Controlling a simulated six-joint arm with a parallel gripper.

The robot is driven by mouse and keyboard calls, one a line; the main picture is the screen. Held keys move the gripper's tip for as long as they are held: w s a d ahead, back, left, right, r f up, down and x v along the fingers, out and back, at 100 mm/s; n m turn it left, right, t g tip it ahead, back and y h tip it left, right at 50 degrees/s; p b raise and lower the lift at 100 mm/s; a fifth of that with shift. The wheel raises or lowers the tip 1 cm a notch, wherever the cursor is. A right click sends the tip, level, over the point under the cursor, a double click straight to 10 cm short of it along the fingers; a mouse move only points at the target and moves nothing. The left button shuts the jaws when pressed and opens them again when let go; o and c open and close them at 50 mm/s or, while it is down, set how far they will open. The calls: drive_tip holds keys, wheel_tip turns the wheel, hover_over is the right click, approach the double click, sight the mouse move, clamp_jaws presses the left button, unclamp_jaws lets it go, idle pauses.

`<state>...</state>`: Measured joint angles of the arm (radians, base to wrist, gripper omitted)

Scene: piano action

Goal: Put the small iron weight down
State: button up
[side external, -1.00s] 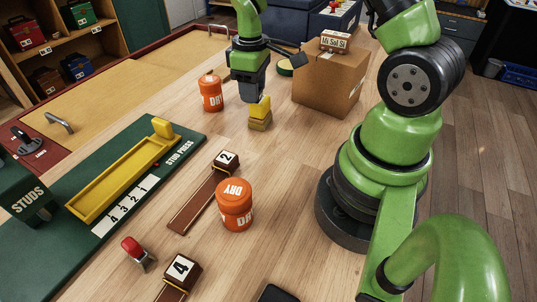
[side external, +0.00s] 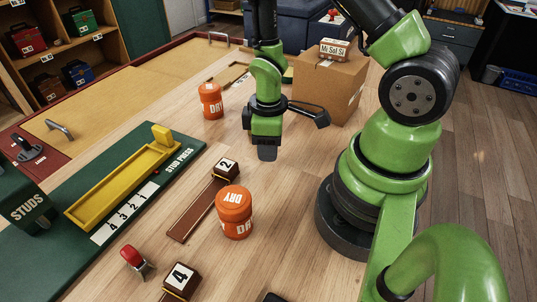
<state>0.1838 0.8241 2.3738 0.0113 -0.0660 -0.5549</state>
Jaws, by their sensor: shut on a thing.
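My gripper (side external: 267,153) is in the middle of the side view, pointing down over the wooden bench, above and to the right of the card marked 2. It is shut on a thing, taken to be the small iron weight. I cannot tell the weight's outline apart from the dark grey jaws, which face this camera and may hide it. I cannot tell how high the jaws are above the bench. No loose weight shows elsewhere on the bench.
An orange DRY tub (side external: 234,212) stands in front of my gripper, another orange tub (side external: 211,101) behind left. A cardboard box (side external: 328,88) stands behind right. A brown strip (side external: 205,207) with block 2 (side external: 226,168) lies front left; the green stud press (side external: 105,195) is farther left.

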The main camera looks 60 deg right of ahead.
drive_tip(key=shift+f, duration=1.6)
drive_tip(key=shift+f, duration=0.2)
drive_tip(key=o, duration=1)
drive_tip(key=shift+o, duration=0.2)
drive_tip(key=shift+r, duration=0.1)
wheel_tip(320, 180, up, 12)
drive_tip(key=shift+r, duration=0.1)
drive_tip(key=s+a+r+m+t, duration=0.2)
drive_tip(key=r+m, duration=0.1)
drive_tip(key=r, duration=0.3)
drive_tip(key=s+a+r+m+t+y, duration=0.1)
drive_tip(key=s+a+r+m+t, duration=0.1)
drive_tip(key=r, duration=0.4)
drive_tip(key=s+a+r+m+t+y, duration=0.1)
drive_tip(key=s+a+r+m+t, duration=0.1)
drive_tip(key=r, duration=0.4)
drive_tip(key=shift+s+a+r+m+t, duration=0.25)
drive_tip(key=shift+s+a+m+t, duration=0.15)
drive_tip(key=shift+s+m+t, duration=0.3)
drive_tip(key=shift+w, duration=0.1)
